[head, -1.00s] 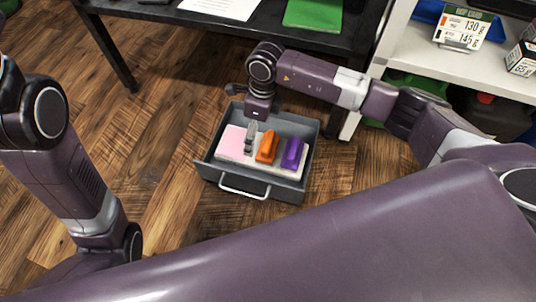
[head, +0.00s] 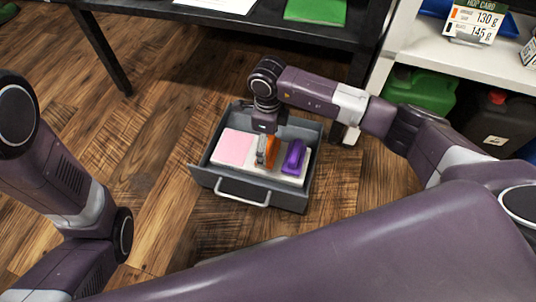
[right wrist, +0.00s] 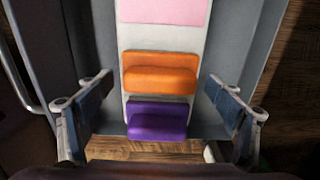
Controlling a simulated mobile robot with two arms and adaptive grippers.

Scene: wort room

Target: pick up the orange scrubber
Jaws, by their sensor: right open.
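The orange scrubber (head: 273,147) stands in an open grey drawer (head: 212,178), on a pale strip between a pink block and a purple scrubber. In the right wrist view the orange scrubber (right wrist: 160,74) lies across the strip, just above the line between my fingertips. My right gripper (head: 262,150) is inside the drawer area, above the strip and at the left side of the orange scrubber, partly covering it in the head view. In the right wrist view my right gripper (right wrist: 160,98) has its fingers wide apart with nothing held. My left gripper is out of view.
The pink block (head: 233,146) and the purple scrubber (head: 293,156) flank the orange one. A dark table (head: 270,27) stands behind the drawer, and a white shelf (head: 465,58) with canisters below is at the right. The wood floor left of the drawer is clear.

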